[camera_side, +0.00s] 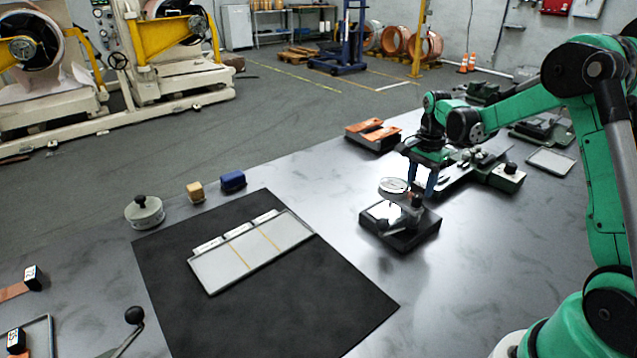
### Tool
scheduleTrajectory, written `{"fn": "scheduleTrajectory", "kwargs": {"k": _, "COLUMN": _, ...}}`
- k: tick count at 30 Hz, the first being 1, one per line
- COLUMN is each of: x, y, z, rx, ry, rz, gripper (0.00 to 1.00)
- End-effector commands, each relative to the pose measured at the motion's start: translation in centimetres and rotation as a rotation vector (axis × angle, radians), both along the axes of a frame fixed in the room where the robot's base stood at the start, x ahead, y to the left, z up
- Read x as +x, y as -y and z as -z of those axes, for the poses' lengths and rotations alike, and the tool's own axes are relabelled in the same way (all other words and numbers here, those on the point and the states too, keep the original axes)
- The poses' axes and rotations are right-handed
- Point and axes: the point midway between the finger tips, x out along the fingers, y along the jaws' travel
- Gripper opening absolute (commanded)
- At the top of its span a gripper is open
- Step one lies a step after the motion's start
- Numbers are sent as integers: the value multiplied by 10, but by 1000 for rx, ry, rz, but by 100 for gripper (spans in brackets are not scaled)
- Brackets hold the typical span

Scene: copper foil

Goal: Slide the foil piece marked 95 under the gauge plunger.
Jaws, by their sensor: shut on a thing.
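My gripper (421,185), with blue fingers, is over the right rear of the dial gauge. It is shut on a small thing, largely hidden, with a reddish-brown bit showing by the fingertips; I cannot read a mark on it. The gauge has a black base (424,232) and a round pale dial (393,185). Its plunger is too small to make out, so I cannot tell whether anything lies under it. Two copper strips with black-and-white tagged blocks lie at the left edge, one farther back (15,291) and one in front (16,342); their marks are unreadable.
A pale tray (210,280) with yellow lines lies on a black mat (330,318). Copper plates (372,130) and a vise-like fixture (507,176) stand behind the gauge.

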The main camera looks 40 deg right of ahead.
Motion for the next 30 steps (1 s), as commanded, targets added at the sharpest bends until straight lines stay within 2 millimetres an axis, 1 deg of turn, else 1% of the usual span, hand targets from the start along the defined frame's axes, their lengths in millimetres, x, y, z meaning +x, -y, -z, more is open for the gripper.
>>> {"fn": "scheduleTrajectory", "kwargs": {"k": 18, "x": 0, "y": 0, "z": 2, "rx": 0, "ry": 0, "rz": 0, "gripper": 0}}
{"fn": "scheduleTrajectory", "kwargs": {"k": 30, "x": 0, "y": -8, "z": 2, "rx": 0, "ry": 0, "rz": 0, "gripper": 0}}
